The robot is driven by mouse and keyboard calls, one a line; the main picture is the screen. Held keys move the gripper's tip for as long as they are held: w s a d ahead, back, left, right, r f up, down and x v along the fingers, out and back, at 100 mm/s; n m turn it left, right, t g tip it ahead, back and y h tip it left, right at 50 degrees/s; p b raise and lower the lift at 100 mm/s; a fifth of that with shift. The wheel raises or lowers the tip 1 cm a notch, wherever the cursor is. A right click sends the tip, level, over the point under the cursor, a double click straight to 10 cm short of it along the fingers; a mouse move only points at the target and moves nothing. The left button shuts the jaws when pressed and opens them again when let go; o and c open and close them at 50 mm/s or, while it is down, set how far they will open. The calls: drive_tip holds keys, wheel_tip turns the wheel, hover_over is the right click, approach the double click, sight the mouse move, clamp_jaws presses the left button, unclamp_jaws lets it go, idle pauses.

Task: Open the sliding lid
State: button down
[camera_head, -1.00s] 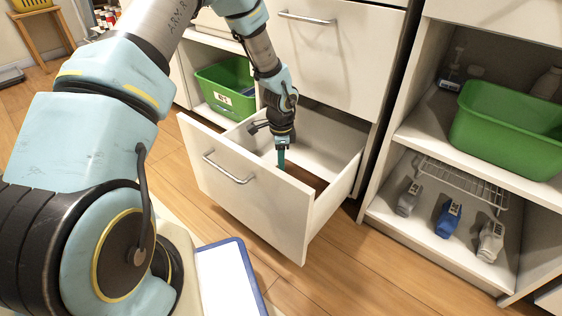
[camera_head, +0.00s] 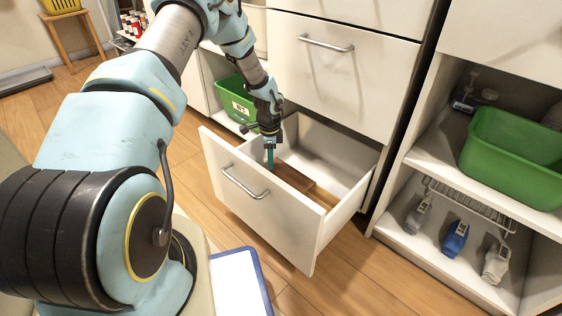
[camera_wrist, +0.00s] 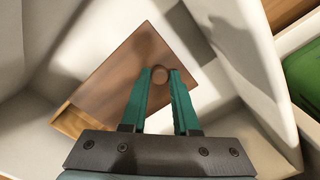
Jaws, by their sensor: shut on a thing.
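A brown wooden sliding lid (camera_head: 291,177) lies inside the pulled-out white drawer (camera_head: 262,212). It also shows in the wrist view (camera_wrist: 118,76), with a small round knob (camera_wrist: 160,75) on it. A lighter wooden part of the box (camera_head: 324,196) shows beside the lid's right end, and a lighter strip (camera_wrist: 74,122) shows at the lower left in the wrist view. My gripper (camera_wrist: 160,76), with green fingers, is shut on the knob. In the head view my gripper (camera_head: 270,162) reaches down into the drawer's left part. The box's inside is mostly hidden.
The drawer's walls (camera_wrist: 245,50) stand close around my gripper. A closed drawer (camera_head: 335,75) is above it. A green bin (camera_head: 232,100) is at the left, and another (camera_head: 510,155) is on the right shelf. Several bottles (camera_head: 455,238) stand below that bin.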

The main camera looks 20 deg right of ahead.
drive_tip(key=shift+w, duration=0.1)
drive_tip(key=c, duration=0.7)
unclamp_jaws()
drive_tip(key=shift+o, duration=0.2)
wheel_tip(320, 180, up, 11)
drive_tip(key=p, duration=0.3)
drive_tip(key=shift+f, duration=0.1)
drive_tip(key=shift+a, duration=0.1)
